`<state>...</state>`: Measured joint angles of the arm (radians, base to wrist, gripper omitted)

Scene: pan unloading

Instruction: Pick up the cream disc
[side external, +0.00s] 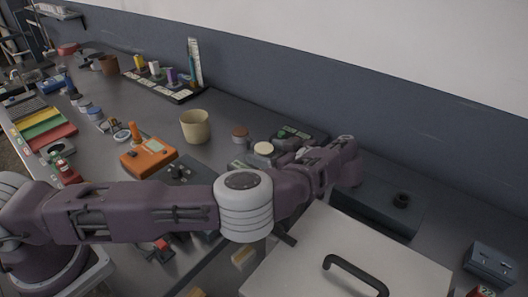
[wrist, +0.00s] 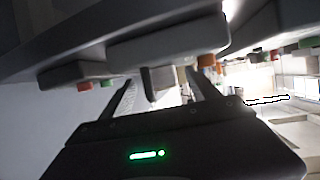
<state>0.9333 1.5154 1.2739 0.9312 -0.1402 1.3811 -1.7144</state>
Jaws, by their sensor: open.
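The cream disc (side external: 263,148) shows in the side external view, a small flat round piece near the middle of the bench, just behind my arm. My gripper (wrist: 160,82) shows in the wrist view with its two dark fingers spread apart and nothing clearly held between them. In the side external view my arm reaches across to the right of the disc, and I cannot make out the fingers there. I cannot identify the disc in the wrist view, which is dark and partly overexposed.
A tan cup (side external: 195,127), a brown round piece (side external: 240,132) and an orange device (side external: 148,157) lie left of the disc. A pale panel with a black handle (side external: 355,277) is in front right. A dark box (side external: 375,211) stands behind it. Grey blocks (wrist: 170,38) crowd the wrist view.

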